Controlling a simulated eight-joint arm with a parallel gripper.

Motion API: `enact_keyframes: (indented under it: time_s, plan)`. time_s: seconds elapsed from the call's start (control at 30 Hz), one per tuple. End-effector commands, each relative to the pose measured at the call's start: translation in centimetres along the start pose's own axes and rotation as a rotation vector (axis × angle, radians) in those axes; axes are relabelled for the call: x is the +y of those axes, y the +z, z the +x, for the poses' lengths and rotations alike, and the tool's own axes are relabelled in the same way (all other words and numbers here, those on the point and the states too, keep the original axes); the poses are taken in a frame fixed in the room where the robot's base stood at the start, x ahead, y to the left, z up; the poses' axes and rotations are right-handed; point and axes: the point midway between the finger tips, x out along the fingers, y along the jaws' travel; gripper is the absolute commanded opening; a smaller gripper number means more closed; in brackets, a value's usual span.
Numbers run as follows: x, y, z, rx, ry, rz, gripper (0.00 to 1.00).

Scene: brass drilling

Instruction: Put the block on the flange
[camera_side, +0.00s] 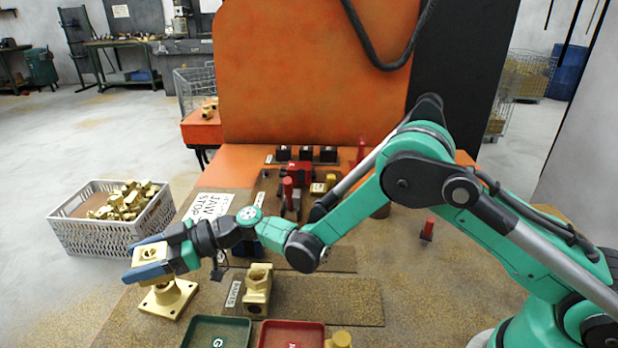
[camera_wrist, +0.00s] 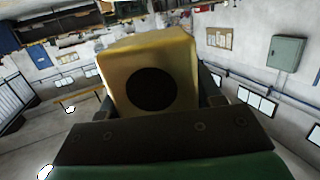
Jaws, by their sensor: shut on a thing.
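My gripper (camera_side: 149,262) reaches to the left front of the bench with its blue fingers closed on a brass block (camera_side: 149,252). The block's upper part, with a round hole, shows between the fingers in the side view. In the wrist view the block (camera_wrist: 178,62) fills the middle, with a dark round hole facing the camera. The brass flange (camera_side: 178,303) lies on the bench just below the gripper, a square plate with a raised centre. The fingers hide the top of that centre and the block's underside, so I cannot tell whether they touch.
Another brass block (camera_side: 257,284) stands on a brown mat (camera_side: 330,300) to the right. A green tray (camera_side: 216,333) and a red tray (camera_side: 291,335) lie at the front. A white crate (camera_side: 95,233) of brass parts stands left of the bench. Red-handled clamps (camera_side: 288,190) stand farther back.

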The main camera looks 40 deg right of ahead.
Motion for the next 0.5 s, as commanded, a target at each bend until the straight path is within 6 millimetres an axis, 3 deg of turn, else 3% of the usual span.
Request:
enact_keyframes:
  time_s: [0.13,0.5]
  plan:
    - [0.0,1.5,0.2,0.001,0.000,0.001,0.00]
    - [0.0,1.9,0.3,0.001,0.000,0.001,0.00]
